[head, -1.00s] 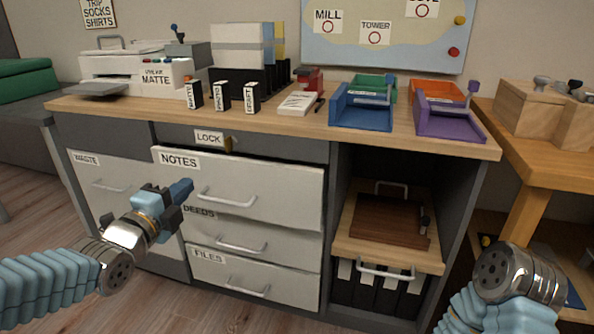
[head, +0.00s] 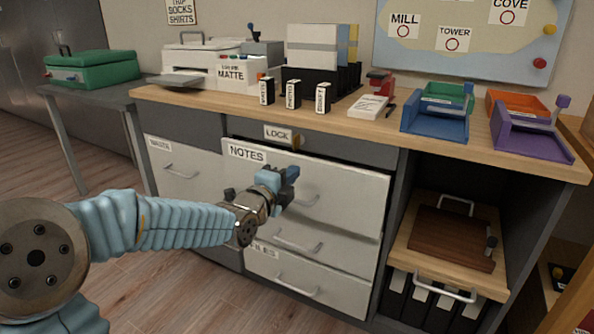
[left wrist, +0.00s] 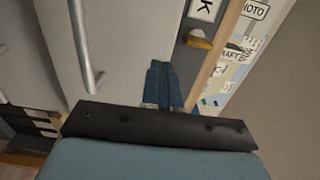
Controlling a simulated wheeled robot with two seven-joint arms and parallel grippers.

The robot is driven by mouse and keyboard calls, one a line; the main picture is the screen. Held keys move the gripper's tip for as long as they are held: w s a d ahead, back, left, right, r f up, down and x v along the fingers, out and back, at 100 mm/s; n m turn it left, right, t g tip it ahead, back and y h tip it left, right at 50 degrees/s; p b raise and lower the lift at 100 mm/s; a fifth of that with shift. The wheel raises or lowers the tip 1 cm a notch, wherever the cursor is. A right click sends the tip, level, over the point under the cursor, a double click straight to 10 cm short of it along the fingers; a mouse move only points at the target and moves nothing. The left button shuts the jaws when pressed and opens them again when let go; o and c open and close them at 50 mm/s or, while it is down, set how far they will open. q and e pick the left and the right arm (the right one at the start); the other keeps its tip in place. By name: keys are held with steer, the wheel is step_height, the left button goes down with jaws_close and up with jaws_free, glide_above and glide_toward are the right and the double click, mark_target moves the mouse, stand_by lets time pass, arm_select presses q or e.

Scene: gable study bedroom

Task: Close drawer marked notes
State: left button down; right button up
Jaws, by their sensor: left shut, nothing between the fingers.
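The drawer marked NOTES (head: 340,192) is the top white drawer in the grey desk unit. It stands out from the unit, with a dark gap along its top edge. Its front and metal handle also show in the left wrist view (left wrist: 92,50). My left gripper (head: 292,173) is shut and empty, in front of the drawer face just left of the handle. Its blue fingertips (left wrist: 160,82) point towards the drawer front in the left wrist view. I cannot tell whether they touch it. My right gripper is out of view.
The LOCK label and a brass catch (head: 295,140) sit above the drawer. The WASTE front (head: 180,170) is to the left; the lower drawers, including FILES (head: 310,283), are below. An open shelf with a brown board (head: 450,240) is to the right. Trays (head: 436,122) stand on the desktop.

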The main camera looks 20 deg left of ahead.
mark_target(303, 165)
arm_select(q)
steer(key=shift+w+d, duration=0.1)
steer(key=shift+w, duration=1.4)
steer(key=w+b, duration=0.1)
steer(key=w, duration=0.2)
steer(key=shift+w+d+f, duration=0.1)
steer(key=shift+w+d, duration=0.05)
steer(key=shift+w, duration=0.25)
steer(key=shift+w+r, duration=0.2)
steer(key=shift+r, duration=0.15)
